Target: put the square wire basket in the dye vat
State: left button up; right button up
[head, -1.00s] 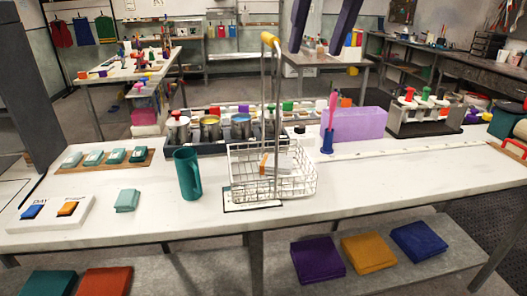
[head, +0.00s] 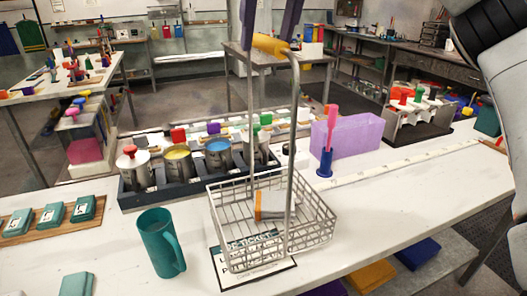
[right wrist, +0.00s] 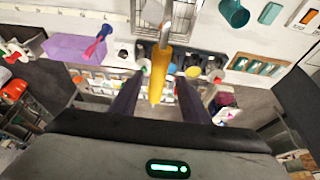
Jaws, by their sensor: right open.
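The square wire basket (head: 225,236) stands on the white table, with a tall wire handle and a yellow grip (head: 270,45). My right gripper (head: 268,42) is open, with its dark fingers on either side of the yellow grip. In the right wrist view the grip (right wrist: 157,88) lies between the open fingers (right wrist: 160,76). Behind the basket, a dark rack (head: 140,198) holds several metal pots, including one with yellow liquid (head: 178,154) and one with blue (head: 217,147). I cannot tell which container is the dye vat. My left gripper is not in view.
An orange-and-white item (head: 258,205) shows inside the basket, and a printed card (head: 262,279) lies under it. A teal mug (head: 158,245) stands close at left. A purple block (head: 350,137) and a blue holder (head: 324,163) with a pink-handled tool stand at right.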

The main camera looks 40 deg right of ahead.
jog(key=x, duration=0.6)
jog(key=shift+d+f+b, duration=0.2)
jog(key=shift+b, duration=0.2)
jog(key=shift+f, duration=0.25)
jog(key=shift+c, duration=0.4)
grip_shut()
jog(key=shift+r, duration=0.1)
dwell(1.1)
